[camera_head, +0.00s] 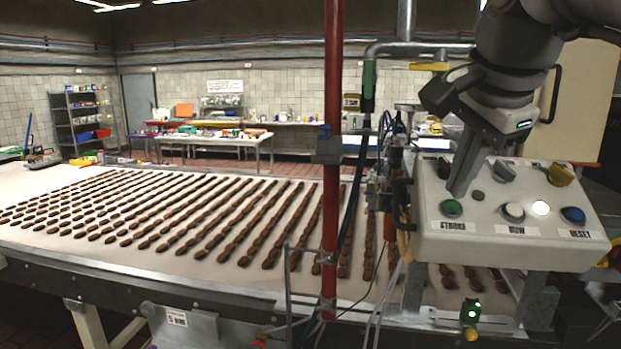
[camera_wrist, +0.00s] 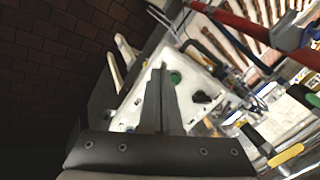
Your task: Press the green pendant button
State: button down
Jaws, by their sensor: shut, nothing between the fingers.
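The white control box (camera_head: 480,245) stands at the right of the head view, with a row of buttons on its sloped face. Its green button (camera_head: 452,208) is at the left end, above the label "STROKE". My gripper (camera_head: 457,192) is shut and empty, pointing down with its tips just above and behind this button. I cannot tell whether they touch it. In the wrist view, the green button (camera_wrist: 175,77) shows just right of the tips of my gripper (camera_wrist: 158,72).
The conveyor (camera_head: 150,215) carries rows of brown bars.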

aim_at(453, 205)
jog(key=w+d+r+m, duration=0.1)
jog(key=d+r+m, duration=0.2)
jog(key=r+m, duration=0.2)
notch_tip(453, 205, up, 2)
jog(key=shift+w+d+r+m+h+p, duration=0.15)
jog(key=shift+w+m+h+p, duration=0.15)
jog(key=shift+w, duration=0.05)
jog(key=x, duration=1.3)
jog(key=shift+w+f, duration=0.2)
jog(key=shift+f, duration=0.25)
